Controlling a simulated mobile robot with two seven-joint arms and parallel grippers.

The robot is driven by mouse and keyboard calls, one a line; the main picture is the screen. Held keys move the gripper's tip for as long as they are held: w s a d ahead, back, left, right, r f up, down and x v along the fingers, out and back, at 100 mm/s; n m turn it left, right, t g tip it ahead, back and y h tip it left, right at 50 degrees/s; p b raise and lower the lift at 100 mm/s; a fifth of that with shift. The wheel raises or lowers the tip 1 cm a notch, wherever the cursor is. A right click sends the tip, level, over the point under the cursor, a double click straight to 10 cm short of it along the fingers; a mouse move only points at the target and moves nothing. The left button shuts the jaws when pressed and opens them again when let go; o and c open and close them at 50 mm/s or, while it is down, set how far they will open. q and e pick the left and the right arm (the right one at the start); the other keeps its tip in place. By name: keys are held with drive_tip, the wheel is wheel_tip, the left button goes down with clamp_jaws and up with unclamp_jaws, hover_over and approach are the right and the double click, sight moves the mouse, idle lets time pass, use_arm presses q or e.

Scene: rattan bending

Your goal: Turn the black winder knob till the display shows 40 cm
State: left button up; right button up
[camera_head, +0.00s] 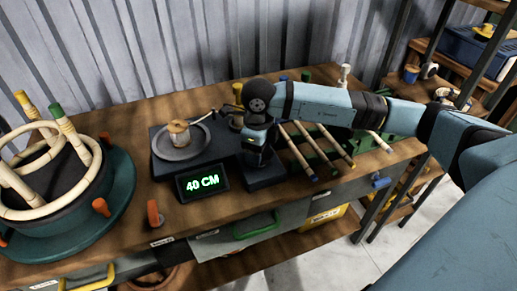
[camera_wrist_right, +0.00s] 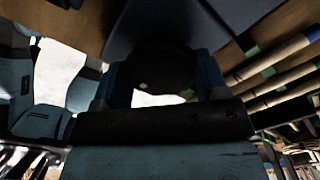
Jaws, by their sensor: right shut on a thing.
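The winder's display (camera_head: 202,182) reads 40 CM in green, on the front of the dark winder base (camera_head: 163,172). A spool with pale thread (camera_head: 179,131) stands on the grey round plate (camera_head: 193,147) of the winder. My right arm reaches in from the right. My right gripper (camera_head: 257,158) points down over the right part of the winder. In the wrist view its fingers are shut on the black winder knob (camera_wrist_right: 165,68), which has a small pale dot. In the head view the gripper hides most of the knob. My left gripper is not in view.
Rattan rods (camera_head: 296,150) lie in a green rack to the right. A round dark green stand (camera_head: 118,190) with bent rattan fills the left. An orange clamp (camera_head: 154,214) stands at the bench's front edge. A corrugated wall (camera_head: 190,45) closes the back.

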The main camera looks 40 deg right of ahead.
idle(0.3)
drive_tip(key=o, duration=0.9)
drive_tip(key=shift+r, duration=0.15)
use_arm(q)
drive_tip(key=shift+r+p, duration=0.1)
drive_tip(key=shift+p, duration=0.55)
use_arm(e)
drive_tip(key=shift+r, duration=6.8)
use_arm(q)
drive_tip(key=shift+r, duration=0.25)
